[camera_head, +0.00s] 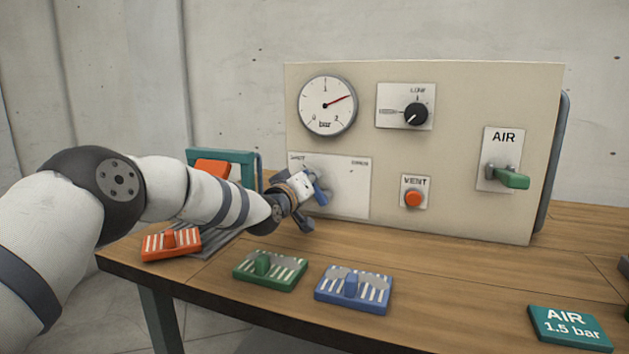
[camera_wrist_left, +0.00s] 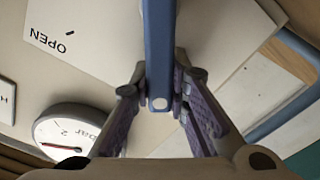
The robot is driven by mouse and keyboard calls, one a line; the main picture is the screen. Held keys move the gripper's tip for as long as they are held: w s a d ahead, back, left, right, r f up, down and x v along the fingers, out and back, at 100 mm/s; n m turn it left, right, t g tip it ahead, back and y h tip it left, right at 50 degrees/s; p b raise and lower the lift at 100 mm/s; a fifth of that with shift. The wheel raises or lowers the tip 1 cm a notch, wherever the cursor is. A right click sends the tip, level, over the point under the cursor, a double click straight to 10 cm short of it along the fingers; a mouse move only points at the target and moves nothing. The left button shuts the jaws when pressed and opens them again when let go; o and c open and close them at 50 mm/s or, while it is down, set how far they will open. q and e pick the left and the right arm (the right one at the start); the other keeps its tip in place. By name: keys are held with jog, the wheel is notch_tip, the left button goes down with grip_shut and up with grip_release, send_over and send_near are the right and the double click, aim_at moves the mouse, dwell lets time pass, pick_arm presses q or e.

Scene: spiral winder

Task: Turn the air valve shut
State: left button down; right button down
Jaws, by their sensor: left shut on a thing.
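A blue lever (camera_head: 321,190) stands in front of a white plate (camera_head: 346,198) at the panel's lower left, with small lettering at its top corners. My left gripper (camera_head: 307,200) is at that plate and shut on the lever. In the left wrist view the blue lever (camera_wrist_left: 160,45) runs between the fingers (camera_wrist_left: 158,98), and the plate's word OPEN (camera_wrist_left: 48,41) shows at upper left. The gripper hides the lever's pivot in the head view. A green handle (camera_head: 512,180) sits on a plate marked AIR (camera_head: 503,137) at the panel's right. My right gripper is out of view.
The beige panel (camera_head: 450,85) carries a pressure gauge (camera_head: 327,105), a black knob (camera_head: 415,113) and a red VENT button (camera_head: 413,198). Orange (camera_head: 171,244), green (camera_head: 270,269) and blue (camera_head: 353,288) blocks and a teal AIR 1.5 bar sign (camera_head: 568,328) lie on the table.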

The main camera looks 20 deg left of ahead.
pick_arm(q)
jog(key=shift+a+f+n, duration=0.3)
jog(key=shift+n, duration=0.5)
jog(key=c, duration=1.5)
grip_release()
jog(key=shift+s, duration=0.1)
jog(key=s, duration=1.1)
jog(key=shift+s+a, duration=0.25)
jog(key=shift+s, duration=0.15)
jog(key=shift+f, duration=0.1)
